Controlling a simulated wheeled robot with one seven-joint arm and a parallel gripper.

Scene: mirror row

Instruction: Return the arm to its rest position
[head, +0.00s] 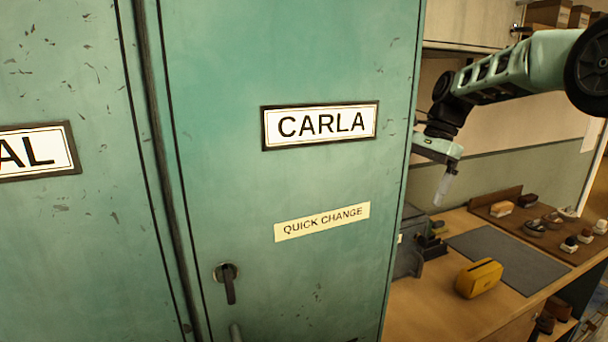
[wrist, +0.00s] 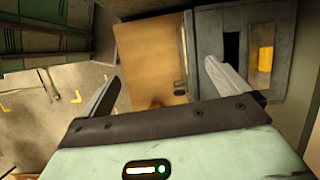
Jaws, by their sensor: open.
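My arm comes in from the upper right of the head view, in front of the workbench and right of a green locker. My gripper (head: 443,188) hangs at its end, pointing down, close to the locker's right edge and above the bench. In the wrist view my gripper (wrist: 165,85) has its two grey fingers wide apart, with nothing between them but the scene beyond. It touches nothing that I can see.
The green locker (head: 300,180) bears the labels CARLA and QUICK CHANGE and is closed. The wooden bench (head: 430,310) holds a grey mat (head: 505,258), a yellow object (head: 479,278), a grey machine (head: 408,250) and several small items. A cabinet (head: 470,22) hangs above.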

